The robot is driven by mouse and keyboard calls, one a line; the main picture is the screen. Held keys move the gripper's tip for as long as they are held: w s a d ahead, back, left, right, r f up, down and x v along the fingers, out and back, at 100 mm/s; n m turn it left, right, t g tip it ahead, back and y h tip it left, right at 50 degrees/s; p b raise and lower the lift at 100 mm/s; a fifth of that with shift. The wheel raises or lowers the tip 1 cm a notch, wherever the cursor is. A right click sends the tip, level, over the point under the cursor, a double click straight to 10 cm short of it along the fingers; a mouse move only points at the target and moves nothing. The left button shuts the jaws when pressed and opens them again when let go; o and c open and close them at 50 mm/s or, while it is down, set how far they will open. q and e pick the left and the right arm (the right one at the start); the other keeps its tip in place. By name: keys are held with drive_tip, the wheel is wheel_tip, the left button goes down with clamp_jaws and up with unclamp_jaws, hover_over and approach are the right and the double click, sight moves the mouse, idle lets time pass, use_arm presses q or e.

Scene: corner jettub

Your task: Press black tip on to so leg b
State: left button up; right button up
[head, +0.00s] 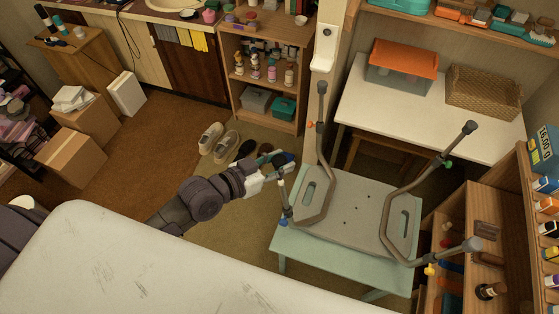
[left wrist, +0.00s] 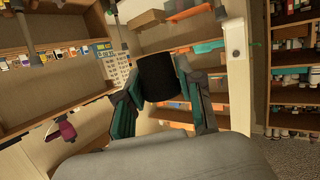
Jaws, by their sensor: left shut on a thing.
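A grey seat board (head: 362,207) lies upside down on a pale green table, with bent grey tube legs rising from it. Dark tips cap the back left leg (head: 321,110), the back right leg (head: 452,143) and the front right leg (head: 452,248). The front left leg (head: 281,190) has a blue button low down, and its upper end is beside my left gripper (head: 284,161). In the left wrist view, the left gripper (left wrist: 162,80) is shut on a black tip (left wrist: 159,76). I cannot tell whether this tip touches the leg. My right gripper is out of view.
The green table (head: 290,248) stands by a wooden shelf (head: 478,208) at the right. A white desk (head: 425,120) with an orange-lidded box (head: 403,58) and a basket (head: 483,91) is behind. Shoes (head: 226,145) lie on the floor. A large white surface (head: 150,265) fills the lower left.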

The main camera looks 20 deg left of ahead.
sight(281, 184)
use_arm(q)
drive_tip(key=shift+s+a+r, duration=0.15)
drive_tip(key=shift+s+a, duration=0.25)
drive_tip(key=shift+s, duration=0.15)
drive_tip(key=shift+w+d+f+b, duration=0.15)
drive_tip(key=shift+f+b, duration=0.05)
drive_tip(key=shift+f, duration=0.15)
drive_tip(key=shift+w+d+f+b, duration=0.1)
drive_tip(key=shift+w+f+b, duration=0.1)
drive_tip(key=shift+f, duration=0.1)
drive_tip(key=shift+d+f+b, duration=0.15)
drive_tip(key=shift+f+b, duration=1.25)
drive_tip(key=shift+f, duration=0.6)
drive_tip(key=shift+f+b, duration=0.35)
drive_tip(key=shift+f, duration=0.25)
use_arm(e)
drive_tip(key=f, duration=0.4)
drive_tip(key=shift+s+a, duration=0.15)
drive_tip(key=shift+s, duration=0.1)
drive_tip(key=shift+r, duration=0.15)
use_arm(q)
drive_tip(key=shift+d+f+b, duration=0.2)
drive_tip(key=shift+f+b, duration=0.85)
drive_tip(key=shift+f, duration=0.9)
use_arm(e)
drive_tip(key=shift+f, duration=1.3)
use_arm(q)
drive_tip(key=o, duration=0.9)
drive_tip(key=shift+w, duration=0.1)
